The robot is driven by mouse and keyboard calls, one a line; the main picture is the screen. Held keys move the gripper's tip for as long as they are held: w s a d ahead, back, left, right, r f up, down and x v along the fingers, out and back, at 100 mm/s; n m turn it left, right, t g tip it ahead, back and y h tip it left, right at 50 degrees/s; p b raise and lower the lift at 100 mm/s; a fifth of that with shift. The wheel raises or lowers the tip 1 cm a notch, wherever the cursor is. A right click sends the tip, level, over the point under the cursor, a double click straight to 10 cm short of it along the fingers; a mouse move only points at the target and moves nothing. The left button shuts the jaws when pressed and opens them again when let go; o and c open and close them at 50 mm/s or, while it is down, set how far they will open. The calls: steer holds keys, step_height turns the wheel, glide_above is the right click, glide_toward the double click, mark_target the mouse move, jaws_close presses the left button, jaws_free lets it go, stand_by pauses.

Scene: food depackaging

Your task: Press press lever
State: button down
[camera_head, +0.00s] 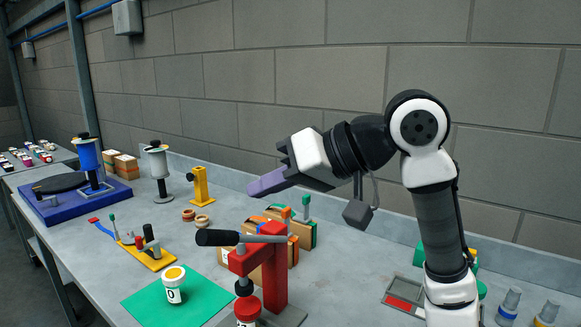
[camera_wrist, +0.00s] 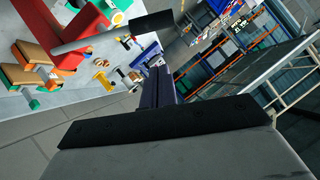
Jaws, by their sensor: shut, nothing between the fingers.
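The press (camera_head: 275,267) is a red frame on the bench in the front middle of the head view. Its lever (camera_head: 218,238) is a grey bar with a thick black handle that points left, roughly level. Under the press head stands a jar with a red part (camera_head: 247,309). My gripper (camera_head: 253,190) is shut and empty, above and behind the lever, apart from it. In the wrist view the closed fingers (camera_wrist: 157,75) point toward the black handle (camera_wrist: 152,23), and the red press (camera_wrist: 72,38) is at the upper left.
A white jar (camera_head: 174,284) stands on a green mat (camera_head: 150,308) left of the press. Cardboard boxes (camera_head: 273,262) stand close behind the press. A yellow tool holder (camera_head: 150,257) and a yellow stand (camera_head: 201,186) are farther left. A concrete wall backs the bench.

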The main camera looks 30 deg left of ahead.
mark_target(249, 238)
steer(key=s+a+f+p, duration=0.1)
steer(key=s+a+f, duration=0.1)
steer(key=f, duration=0.3)
steer(key=shift+s+a+p, duration=0.3)
steer(key=shift+a+p, duration=0.1)
steer(key=shift+a, duration=0.5)
steer(key=shift+f, duration=0.1)
